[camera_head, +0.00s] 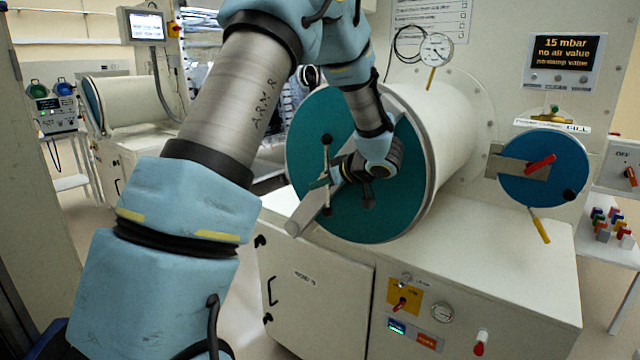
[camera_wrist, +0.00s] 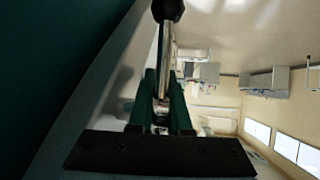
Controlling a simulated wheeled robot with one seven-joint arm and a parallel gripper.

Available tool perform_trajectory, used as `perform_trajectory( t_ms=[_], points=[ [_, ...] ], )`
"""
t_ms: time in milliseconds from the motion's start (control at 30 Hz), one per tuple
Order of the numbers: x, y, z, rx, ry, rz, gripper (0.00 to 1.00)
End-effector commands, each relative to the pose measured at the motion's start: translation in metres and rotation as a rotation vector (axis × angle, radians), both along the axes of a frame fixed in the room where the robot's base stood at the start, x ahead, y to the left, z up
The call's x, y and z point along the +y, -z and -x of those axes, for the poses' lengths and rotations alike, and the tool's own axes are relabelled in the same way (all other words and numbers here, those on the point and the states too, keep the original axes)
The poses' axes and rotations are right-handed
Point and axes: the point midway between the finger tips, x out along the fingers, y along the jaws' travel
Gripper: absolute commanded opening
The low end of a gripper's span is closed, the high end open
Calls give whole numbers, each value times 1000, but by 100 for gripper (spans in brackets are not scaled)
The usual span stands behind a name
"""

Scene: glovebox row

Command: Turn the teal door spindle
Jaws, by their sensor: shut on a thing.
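The teal round door (camera_head: 307,125) closes the near end of a large pale cylinder. Its spindle (camera_head: 326,157) is a thin metal spoke with a black knob at the upper end, standing in front of the door. My gripper (camera_head: 326,180) is at the spoke's lower part, near the door's middle, and is shut on it. In the wrist view the two teal fingers (camera_wrist: 163,100) close around the shiny rod (camera_wrist: 162,50), with its black knob beyond them. My wrist hides part of the door and the hub.
A pale grey bar (camera_head: 306,212) sticks out from the door below my gripper. A blue disc with a red handle (camera_head: 540,164) is on the wall at right. The cabinet (camera_head: 440,270) with switches stands below. Another chamber (camera_head: 135,103) is at the back left.

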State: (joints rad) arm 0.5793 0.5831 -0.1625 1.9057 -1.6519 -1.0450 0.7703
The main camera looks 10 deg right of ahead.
Motion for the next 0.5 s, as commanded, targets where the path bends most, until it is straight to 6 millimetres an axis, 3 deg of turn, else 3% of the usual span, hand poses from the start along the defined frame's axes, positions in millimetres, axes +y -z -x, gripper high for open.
perform_trajectory(
  t_ms=[133,500],
  points=[
    [0,-1,0,-1,1,0,28],
    [-4,-3,5,-1,1,2,28]
  ],
)
